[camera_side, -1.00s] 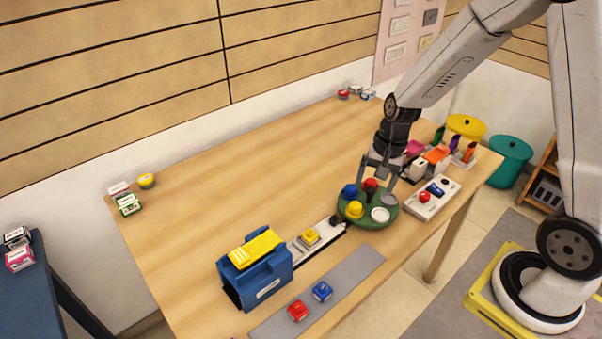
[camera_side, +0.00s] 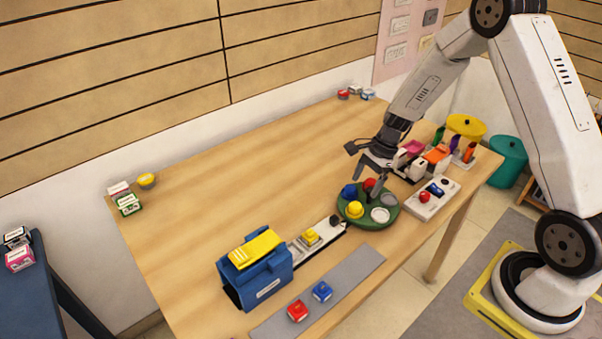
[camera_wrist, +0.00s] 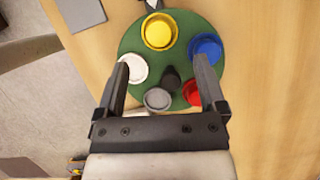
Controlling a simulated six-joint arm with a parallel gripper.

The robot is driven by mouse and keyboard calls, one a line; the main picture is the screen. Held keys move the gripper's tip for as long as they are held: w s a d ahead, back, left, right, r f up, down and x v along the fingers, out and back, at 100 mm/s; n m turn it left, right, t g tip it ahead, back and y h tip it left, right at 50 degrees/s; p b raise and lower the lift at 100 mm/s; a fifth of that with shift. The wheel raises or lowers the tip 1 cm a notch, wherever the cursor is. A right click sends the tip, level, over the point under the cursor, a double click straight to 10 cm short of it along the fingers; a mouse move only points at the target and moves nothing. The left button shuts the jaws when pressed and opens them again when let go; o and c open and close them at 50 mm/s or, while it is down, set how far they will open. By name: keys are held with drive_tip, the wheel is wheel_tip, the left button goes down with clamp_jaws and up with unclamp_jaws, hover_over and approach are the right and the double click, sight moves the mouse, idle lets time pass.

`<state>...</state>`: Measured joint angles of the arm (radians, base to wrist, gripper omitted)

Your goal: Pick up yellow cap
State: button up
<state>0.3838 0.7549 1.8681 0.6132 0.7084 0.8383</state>
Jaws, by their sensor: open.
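The yellow cap (camera_side: 354,210) sits on the round green tray (camera_side: 372,223), at its front left in the side view. In the wrist view the yellow cap (camera_wrist: 159,31) lies ahead of the fingertips, near the far edge of the tray (camera_wrist: 182,85). My gripper (camera_wrist: 161,72) is open and empty above the tray. In the side view my gripper (camera_side: 370,180) is over the tray's back part, by the red cap (camera_side: 370,184). A blue cap (camera_wrist: 205,47), a white cap (camera_wrist: 132,69) and a grey cap (camera_wrist: 158,98) are also on the tray.
A blue box with a yellow top (camera_side: 256,266) and a pale strip holding a yellow block (camera_side: 311,237) stand left of the tray. A white panel with a red button (camera_side: 424,197) is to the right.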

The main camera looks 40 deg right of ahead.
sight(356, 205)
drive_tip(key=shift+x, duration=0.75)
drive_tip(key=shift+x, duration=2.6)
drive_tip(key=shift+s, duration=0.15)
clamp_jaws()
drive_tip(key=shift+r, duration=0.15)
